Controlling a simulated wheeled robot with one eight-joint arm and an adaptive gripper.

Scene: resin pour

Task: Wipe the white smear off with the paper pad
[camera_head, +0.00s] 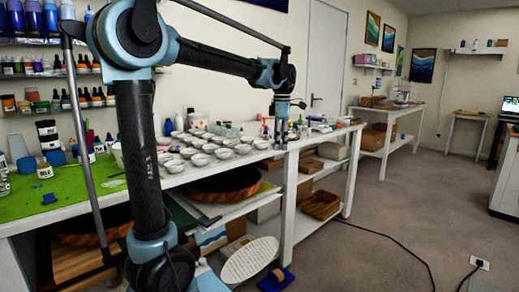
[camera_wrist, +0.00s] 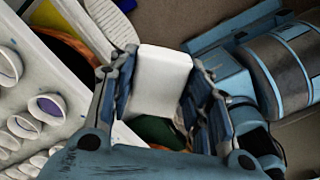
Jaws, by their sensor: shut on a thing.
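My gripper (camera_wrist: 162,62) is shut on a white block-like paper pad (camera_wrist: 160,90), with a blue-grey finger on each side of it in the wrist view. In the head view my gripper (camera_head: 281,130) hangs near the right end of the long white workbench, beside the rows of small cups. The pad is too small to make out there. I cannot make out the white smear for certain in either view. Part of the bench top is hidden behind my arm.
Several small white cups (camera_head: 200,159) crowd the bench, and some show in the wrist view (camera_wrist: 47,107). A green mat (camera_head: 70,195) covers the bench's left part. Bottles fill the wall shelves. A black cable (camera_head: 395,252) lies on the open floor at right.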

